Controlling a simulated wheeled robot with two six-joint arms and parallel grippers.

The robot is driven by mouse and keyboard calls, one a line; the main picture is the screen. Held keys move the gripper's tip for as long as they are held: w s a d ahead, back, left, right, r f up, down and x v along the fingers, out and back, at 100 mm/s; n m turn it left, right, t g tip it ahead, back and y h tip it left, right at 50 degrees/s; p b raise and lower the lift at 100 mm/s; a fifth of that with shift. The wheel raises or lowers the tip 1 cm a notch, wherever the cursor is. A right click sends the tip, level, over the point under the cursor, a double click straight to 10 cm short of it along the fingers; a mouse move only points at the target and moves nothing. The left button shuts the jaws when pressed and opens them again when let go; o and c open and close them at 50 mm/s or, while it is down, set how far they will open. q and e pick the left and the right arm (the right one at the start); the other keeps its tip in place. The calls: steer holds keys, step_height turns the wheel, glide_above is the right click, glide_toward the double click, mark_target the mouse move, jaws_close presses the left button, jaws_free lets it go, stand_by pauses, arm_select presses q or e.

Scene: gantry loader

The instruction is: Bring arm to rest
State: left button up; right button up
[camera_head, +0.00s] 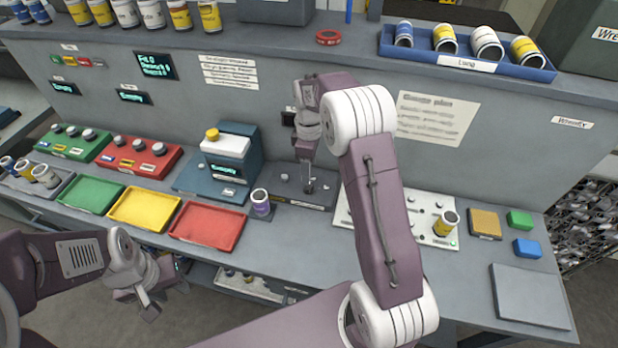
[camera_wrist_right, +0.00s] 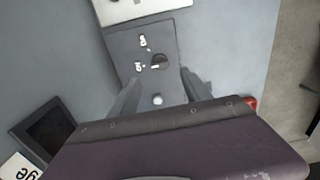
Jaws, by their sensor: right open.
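My right arm reaches up over the bench and bends down to its gripper (camera_head: 309,184), which is over a dark grey fixture plate (camera_head: 288,192) by the back panel. In the right wrist view the right gripper (camera_wrist_right: 160,88) has its two fingers apart, with nothing between them. My left gripper (camera_head: 150,300) hangs low at the lower left, in front of the bench edge. Its finger gap is not clear, and no object shows in it.
Green, yellow (camera_head: 145,209) and red (camera_head: 207,226) trays line the bench's left side. A blue tray (camera_head: 465,62) of cans sits on the shelf.

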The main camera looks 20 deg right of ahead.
steer(key=shift+r, duration=0.75)
steer(key=s+a+r, duration=0.5)
steer(key=s, duration=0.4)
steer(key=s+f+m+t, duration=0.1)
steer(key=s+f+m, duration=0.6)
steer(key=s+m, duration=0.4)
steer(key=shift+s+a, duration=0.3)
steer(key=shift+s, duration=0.3)
